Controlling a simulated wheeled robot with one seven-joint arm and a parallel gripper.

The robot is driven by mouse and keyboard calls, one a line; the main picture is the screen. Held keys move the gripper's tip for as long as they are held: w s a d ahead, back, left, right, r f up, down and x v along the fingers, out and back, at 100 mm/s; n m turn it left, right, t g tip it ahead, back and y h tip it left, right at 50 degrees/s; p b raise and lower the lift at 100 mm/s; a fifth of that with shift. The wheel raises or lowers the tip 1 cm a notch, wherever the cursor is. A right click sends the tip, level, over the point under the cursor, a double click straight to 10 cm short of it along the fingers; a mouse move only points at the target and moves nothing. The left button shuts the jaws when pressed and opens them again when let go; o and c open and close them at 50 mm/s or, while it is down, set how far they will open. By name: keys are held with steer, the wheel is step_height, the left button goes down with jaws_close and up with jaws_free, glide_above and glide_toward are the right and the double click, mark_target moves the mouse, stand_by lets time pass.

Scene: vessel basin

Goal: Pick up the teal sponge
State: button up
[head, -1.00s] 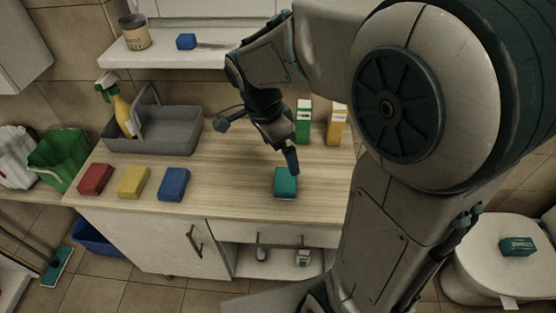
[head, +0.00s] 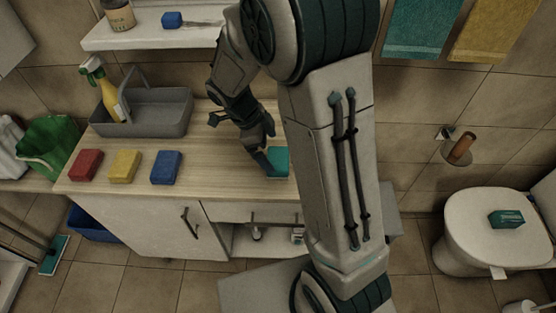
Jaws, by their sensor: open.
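The teal sponge (head: 281,161) lies on the wooden counter (head: 215,168), partly hidden behind my arm and gripper. My gripper (head: 268,163) is open and points down at the sponge's left side. One finger shows at or just in front of the sponge; I cannot tell whether it touches. The other finger is not clear in this view.
Red (head: 86,165), yellow (head: 125,166) and blue (head: 166,167) sponges lie in a row to the left. A grey caddy (head: 160,122) with a spray bottle (head: 106,95) stands behind them. A shelf (head: 150,36) hangs above. A teal box (head: 506,219) sits on the toilet lid (head: 480,215).

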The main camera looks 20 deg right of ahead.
mark_target(278, 158)
steer(key=shift+p+x, duration=0.7)
steer(key=shift+x, duration=2.2)
steer(key=shift+w+d, duration=0.1)
steer(key=shift+d, duration=0.05)
steer(key=c, duration=1)
steer(key=shift+o, duration=0.2)
steer(key=shift+r, duration=0.15)
steer(key=shift+r, duration=0.45)
steer(key=r, duration=0.1)
steer(key=r+b, duration=0.1)
steer(key=r, duration=0.1)
steer(key=shift+s+d+r, duration=0.25)
steer(key=shift+s+d, duration=0.05)
steer(key=shift+s, duration=0.05)
steer(key=s+d+r+b, duration=0.2)
steer(key=s+d+r, duration=0.4)
steer(key=s+d, duration=0.1)
steer(key=shift+s+r, duration=0.2)
steer(key=shift+s, duration=0.35)
